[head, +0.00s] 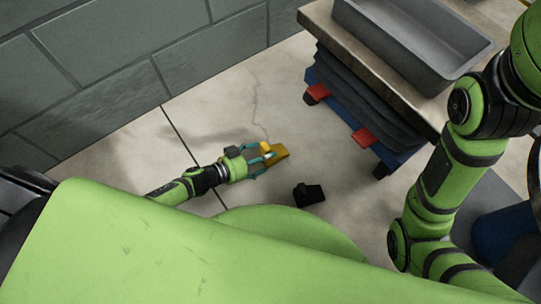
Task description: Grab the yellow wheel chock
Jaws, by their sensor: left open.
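The yellow wheel chock (279,153) lies on the concrete floor near the middle of the head view. My left gripper (266,159) reaches in from the left, low over the floor. Its teal fingers are open and spread at the near side of the chock, with the tips at or very close to it. I cannot tell whether they touch. A small yellow part shows between the fingers. My right arm stands at the right; its gripper is out of view.
A black block-like object (309,194) lies on the floor right of the chock. A grey block wall (110,60) runs along the left. Floor between is clear.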

